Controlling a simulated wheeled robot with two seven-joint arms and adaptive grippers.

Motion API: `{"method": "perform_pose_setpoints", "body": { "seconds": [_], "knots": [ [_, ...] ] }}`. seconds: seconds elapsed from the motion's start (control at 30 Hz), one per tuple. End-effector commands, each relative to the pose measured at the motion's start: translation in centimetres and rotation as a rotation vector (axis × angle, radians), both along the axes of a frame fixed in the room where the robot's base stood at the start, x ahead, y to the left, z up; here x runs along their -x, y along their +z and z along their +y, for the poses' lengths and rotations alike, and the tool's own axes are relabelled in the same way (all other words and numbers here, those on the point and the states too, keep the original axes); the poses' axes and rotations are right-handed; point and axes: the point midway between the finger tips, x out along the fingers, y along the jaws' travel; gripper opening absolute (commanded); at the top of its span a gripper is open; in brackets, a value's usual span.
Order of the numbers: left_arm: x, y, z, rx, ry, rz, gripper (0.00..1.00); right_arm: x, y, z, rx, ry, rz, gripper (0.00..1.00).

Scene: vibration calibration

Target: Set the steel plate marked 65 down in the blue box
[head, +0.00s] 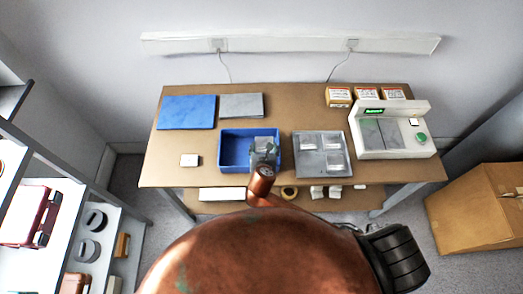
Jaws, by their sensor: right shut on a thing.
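The blue box (224,151) stands open near the middle of the table. My right gripper (265,151) is over the right part of the box, seen from above, and is shut on a small steel plate (263,141). Only part of the plate shows past the fingers, and its number cannot be read. I cannot tell whether the plate touches the box floor. My left gripper is not in view.
A grey tray (310,172) with several steel plates stands right of the box. A white machine (395,140) with a green display is at the right. A blue mat (187,112), a grey slab (241,105) and small cartons (366,94) lie at the back.

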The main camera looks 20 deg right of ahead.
Motion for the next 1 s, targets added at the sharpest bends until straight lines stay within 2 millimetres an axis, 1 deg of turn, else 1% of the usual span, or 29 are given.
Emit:
{"method": "perform_pose_setpoints", "body": {
  "seconds": [0.03, 0.1, 0.2, 0.37, 0.4, 0.53, 0.6, 1.0],
  "knots": [
    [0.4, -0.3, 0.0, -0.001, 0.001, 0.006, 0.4, -0.7, -0.5, 0.1, 0.0, 0.0, -0.005, 0.12],
    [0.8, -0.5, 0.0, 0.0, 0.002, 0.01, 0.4, -1.3, -1.2, 0.2, 0.0, 0.0, -0.005, 0.12],
    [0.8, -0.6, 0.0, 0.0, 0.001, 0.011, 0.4, -1.8, -1.7, 0.2, -0.001, 0.001, -0.007, 0.12],
    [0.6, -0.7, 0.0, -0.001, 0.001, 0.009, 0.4, -2.3, -2.3, 0.3, -0.001, 0.001, -0.006, 0.12],
    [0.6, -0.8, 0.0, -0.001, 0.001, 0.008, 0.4, -2.5, -2.7, 0.3, 0.0, 0.0, -0.005, 0.12],
    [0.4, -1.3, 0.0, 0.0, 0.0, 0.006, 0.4, -2.3, -4.8, 0.3, 0.0, -0.001, -0.002, 0.12],
    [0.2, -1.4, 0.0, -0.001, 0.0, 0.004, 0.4, -2.4, -5.4, 0.3, -0.001, 0.001, -0.004, 0.12],
    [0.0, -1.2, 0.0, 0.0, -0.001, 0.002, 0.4, -2.4, -5.7, 0.3, -0.001, 0.001, -0.006, 0.12]
  ]
}}
